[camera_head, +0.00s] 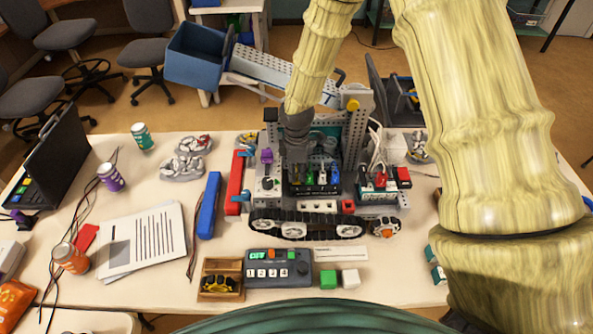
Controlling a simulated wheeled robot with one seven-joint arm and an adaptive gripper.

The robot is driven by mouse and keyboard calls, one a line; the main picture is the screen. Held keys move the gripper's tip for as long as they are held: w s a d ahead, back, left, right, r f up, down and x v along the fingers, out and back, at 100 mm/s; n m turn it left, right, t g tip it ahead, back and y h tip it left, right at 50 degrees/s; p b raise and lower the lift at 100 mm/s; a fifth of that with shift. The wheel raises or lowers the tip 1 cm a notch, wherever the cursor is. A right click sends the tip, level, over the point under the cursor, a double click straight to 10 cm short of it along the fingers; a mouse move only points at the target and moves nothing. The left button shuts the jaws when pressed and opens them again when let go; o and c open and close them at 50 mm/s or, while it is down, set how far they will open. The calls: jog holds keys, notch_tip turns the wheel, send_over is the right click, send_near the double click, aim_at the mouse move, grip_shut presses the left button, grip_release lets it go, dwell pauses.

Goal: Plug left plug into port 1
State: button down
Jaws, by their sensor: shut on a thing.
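My gripper (296,158) points down over the tracked robot model (292,213), at the left end of a dark block with several small coloured connectors (322,178). It is shut on a small part, likely a plug, mostly hidden by the fingers. I cannot tell whether that part touches the block or is seated in a port. A grey control box (279,271) with keys 1 to 4 stands in front of the model, its display reading OFF. Red and dark connectors (380,181) with pale cables sit on the model's right side. Port numbers are not readable.
A grey perforated frame (353,125) rises just behind my gripper. A purple knob (267,156) stands to its left. Red (234,183) and blue (209,206) bars lie left of the model. A wooden tray (220,293) sits beside the control box.

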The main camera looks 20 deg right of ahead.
jog(key=shift+f, duration=0.1)
jog(key=c, duration=1.3)
grip_release()
jog(key=shift+r+p, duration=2.1)
jog(key=shift+r, duration=0.95)
